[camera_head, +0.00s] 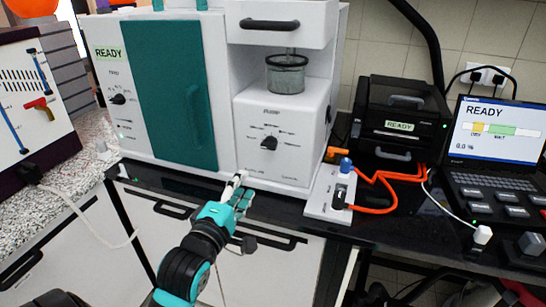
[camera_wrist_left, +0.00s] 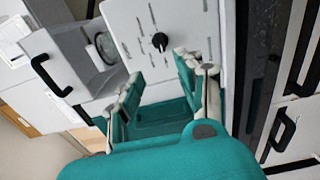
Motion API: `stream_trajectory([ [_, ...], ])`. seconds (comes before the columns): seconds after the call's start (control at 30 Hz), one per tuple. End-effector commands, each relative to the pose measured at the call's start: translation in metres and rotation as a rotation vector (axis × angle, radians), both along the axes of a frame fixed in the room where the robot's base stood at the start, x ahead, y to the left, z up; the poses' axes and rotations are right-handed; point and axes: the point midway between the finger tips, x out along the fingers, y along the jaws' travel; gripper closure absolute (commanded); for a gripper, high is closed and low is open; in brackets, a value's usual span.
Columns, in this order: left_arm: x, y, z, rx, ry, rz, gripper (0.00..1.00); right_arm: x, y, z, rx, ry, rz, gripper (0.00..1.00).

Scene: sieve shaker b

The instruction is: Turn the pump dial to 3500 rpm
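The pump dial (camera_head: 268,143) is a black round knob on the white pump panel (camera_head: 300,115), with several marks around it. Its printed numbers are too small to read. It also shows in the left wrist view (camera_wrist_left: 159,41), beyond the fingertips and roughly between their lines. My left gripper (camera_head: 240,188) is teal with pale fingers, below and slightly left of the dial in the head view. In the left wrist view my left gripper (camera_wrist_left: 159,66) has its fingers apart with nothing between them. It does not appear to touch the dial. My right gripper is not in view.
A glass vessel (camera_head: 286,74) stands above the pump panel, under a drawer with a black handle (camera_head: 269,24). Left is a teal door (camera_head: 170,90). Right are a switch box (camera_head: 331,195) with orange cables, a black READY unit (camera_head: 400,120) and a laptop (camera_head: 495,140).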

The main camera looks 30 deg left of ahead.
Motion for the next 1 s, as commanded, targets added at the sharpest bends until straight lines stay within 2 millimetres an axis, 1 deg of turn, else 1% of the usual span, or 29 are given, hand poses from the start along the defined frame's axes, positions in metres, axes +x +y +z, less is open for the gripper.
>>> stream_trajectory([
  [0.03, 0.006, 0.001, -0.006, 0.005, -0.008, -0.001, 0.62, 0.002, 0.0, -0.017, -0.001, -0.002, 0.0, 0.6],
  [0.1, 0.013, 0.003, -0.006, 0.005, -0.009, 0.001, 0.62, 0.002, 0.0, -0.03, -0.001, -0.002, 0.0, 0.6],
  [0.13, 0.015, 0.004, -0.006, 0.006, -0.01, 0.002, 0.62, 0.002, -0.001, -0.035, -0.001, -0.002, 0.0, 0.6],
  [0.17, 0.021, 0.005, -0.004, 0.006, -0.007, 0.001, 0.62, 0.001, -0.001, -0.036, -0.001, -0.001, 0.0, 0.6],
  [0.3, 0.046, 0.012, -0.003, 0.008, -0.006, 0.004, 0.62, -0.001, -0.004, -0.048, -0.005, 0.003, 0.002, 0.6],
  [0.33, 0.053, 0.014, 0.002, 0.005, -0.001, 0.003, 0.62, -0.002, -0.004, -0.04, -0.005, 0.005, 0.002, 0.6],
  [0.37, 0.059, 0.015, 0.002, 0.005, 0.0, 0.003, 0.62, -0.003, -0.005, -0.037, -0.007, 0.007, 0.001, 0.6],
  [0.5, 0.09, 0.022, 0.002, 0.006, 0.001, 0.003, 0.62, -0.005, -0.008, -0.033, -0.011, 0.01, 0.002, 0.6],
  [0.7, 0.127, 0.031, 0.002, 0.005, 0.001, 0.003, 0.62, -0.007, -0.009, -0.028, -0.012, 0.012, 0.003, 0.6],
  [0.83, 0.144, 0.035, 0.001, 0.004, 0.001, 0.003, 0.62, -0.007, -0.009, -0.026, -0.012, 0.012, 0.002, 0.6],
  [1.0, 0.154, 0.038, 0.0, 0.004, 0.001, 0.003, 0.62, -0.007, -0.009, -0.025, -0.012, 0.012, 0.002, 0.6],
])
